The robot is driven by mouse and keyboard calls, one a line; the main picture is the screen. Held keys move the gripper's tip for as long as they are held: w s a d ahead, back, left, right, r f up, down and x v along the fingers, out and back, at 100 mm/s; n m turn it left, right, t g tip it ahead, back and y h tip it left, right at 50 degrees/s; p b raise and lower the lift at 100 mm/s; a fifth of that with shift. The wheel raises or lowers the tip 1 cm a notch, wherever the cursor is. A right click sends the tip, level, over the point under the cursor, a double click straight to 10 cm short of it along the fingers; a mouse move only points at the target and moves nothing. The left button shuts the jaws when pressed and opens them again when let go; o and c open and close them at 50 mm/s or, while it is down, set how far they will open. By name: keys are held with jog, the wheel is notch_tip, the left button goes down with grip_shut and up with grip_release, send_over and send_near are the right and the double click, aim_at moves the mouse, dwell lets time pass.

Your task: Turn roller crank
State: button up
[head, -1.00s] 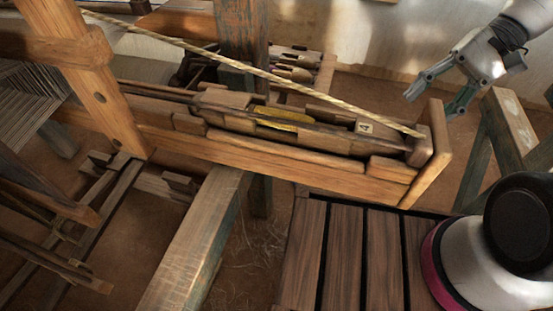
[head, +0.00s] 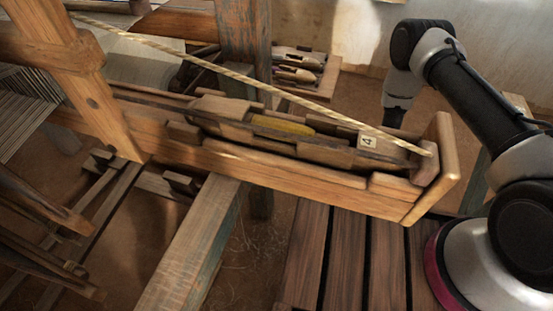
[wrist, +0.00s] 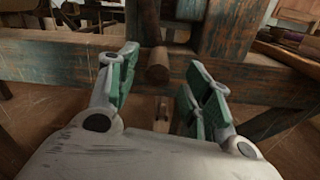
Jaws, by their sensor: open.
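My gripper (wrist: 160,70) is open in the wrist view, with its green-padded fingers spread and nothing between the pads. A short round wooden peg (wrist: 157,64) shows ahead, framed by the gap between the fingertips. It looks like the handle of the roller crank, and an upright wooden piece (wrist: 150,22) rises just above it. The peg stands in front of a worn blue-green beam (wrist: 60,62). In the head view my gripper (head: 399,108) points down behind the shuttle box, its fingertips hidden. The crank is not identifiable in the head view.
The long shuttle box (head: 290,160) with a yellow bobbin (head: 284,126) lies between my base and gripper. A taut rope (head: 230,78) crosses above it. A tray of shuttles (head: 305,72) sits behind. A slatted bench (head: 345,250) is in front.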

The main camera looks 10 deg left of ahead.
jog(key=a, duration=0.7)
jog(key=shift+w+a+f, duration=0.25)
jog(key=shift+a+f, duration=0.1)
jog(key=shift+f, duration=0.05)
grip_shut()
